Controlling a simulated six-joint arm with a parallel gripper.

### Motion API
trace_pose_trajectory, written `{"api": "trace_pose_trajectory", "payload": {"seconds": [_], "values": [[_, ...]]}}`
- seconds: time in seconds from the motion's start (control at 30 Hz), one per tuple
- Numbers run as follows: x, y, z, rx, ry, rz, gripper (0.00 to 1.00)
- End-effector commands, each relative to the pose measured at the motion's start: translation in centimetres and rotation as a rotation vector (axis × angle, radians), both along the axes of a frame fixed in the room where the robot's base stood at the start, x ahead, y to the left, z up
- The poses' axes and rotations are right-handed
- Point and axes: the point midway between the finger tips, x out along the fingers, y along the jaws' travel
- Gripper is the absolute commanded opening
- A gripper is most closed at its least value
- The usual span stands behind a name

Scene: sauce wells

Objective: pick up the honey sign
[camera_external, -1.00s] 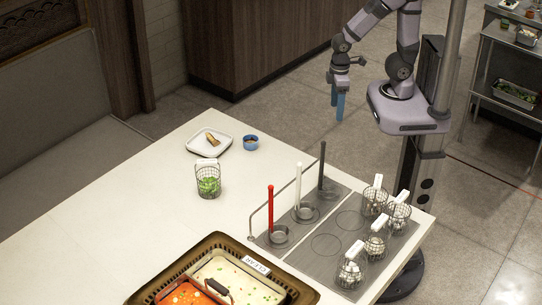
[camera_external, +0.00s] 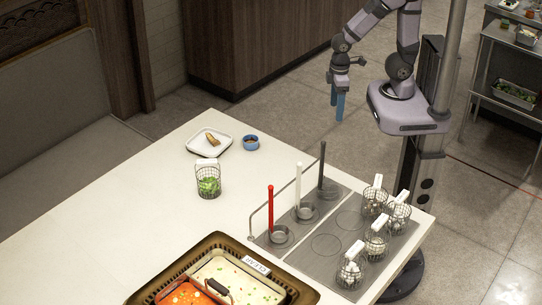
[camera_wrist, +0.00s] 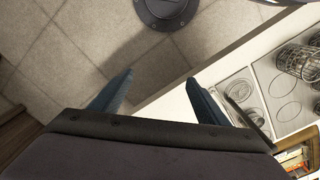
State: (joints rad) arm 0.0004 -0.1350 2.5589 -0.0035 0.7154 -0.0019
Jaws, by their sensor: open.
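No sign that I can read as honey shows in these frames. A small white sign (camera_external: 257,265) with dark lettering, too small to read surely, stands at the back rim of the divided pot (camera_external: 217,240). My gripper (camera_external: 337,115) hangs beyond the far edge of the table, above the floor, well apart from the sign. In the wrist view my gripper (camera_wrist: 158,93) shows two blue fingers spread wide, with only floor and a table edge between and beyond them. It is open and empty.
The white table (camera_external: 120,215) has free room at left. Red, white and black ladles (camera_external: 270,205) stand in the grey well panel (camera_external: 325,265), with several wire baskets (camera_external: 375,203) at its right. A basket of greens (camera_external: 208,183), a white plate (camera_external: 200,148) and a blue bowl (camera_external: 251,143) stand farther back.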

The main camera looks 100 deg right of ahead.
Motion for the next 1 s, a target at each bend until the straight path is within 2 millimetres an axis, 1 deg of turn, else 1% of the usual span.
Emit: {"api": "trace_pose_trajectory", "payload": {"seconds": [0.07,0.13,0.17,0.27,0.3,0.37,0.4,0.47,0.5,0.57,0.6,0.7,0.8,0.83,0.9,1.0], "values": [[0.7,-0.3,-0.2,-0.008,-0.014,-0.003,0.69],[2.2,-1.0,-0.6,-0.025,-0.046,-0.004,0.69],[3.1,-1.4,-0.8,-0.035,-0.066,-0.005,0.69],[7.3,-3.4,-1.7,-0.077,-0.161,-0.006,0.69],[9.6,-4.4,-2.1,-0.097,-0.212,-0.005,0.69],[13.3,-6.0,-2.8,-0.124,-0.3,0.003,0.69],[16.0,-7.1,-3.2,-0.139,-0.362,0.014,0.69],[20.0,-8.5,-3.8,-0.153,-0.461,0.033,0.69],[22.6,-9.4,-4.2,-0.157,-0.528,0.048,0.69],[26.3,-10.5,-4.8,-0.152,-0.626,0.078,0.69],[28.5,-11.0,-5.3,-0.14,-0.69,0.1,0.69],[33.1,-11.7,-6.6,-0.09,-0.835,0.165,0.69],[36.2,-11.7,-8.0,-0.011,-0.954,0.23,0.69],[36.8,-11.6,-8.4,0.015,-0.984,0.249,0.69],[37.8,-11.2,-9.3,0.078,-1.041,0.289,0.69],[38.3,-10.6,-10.4,0.16,-1.099,0.335,0.69]]}}
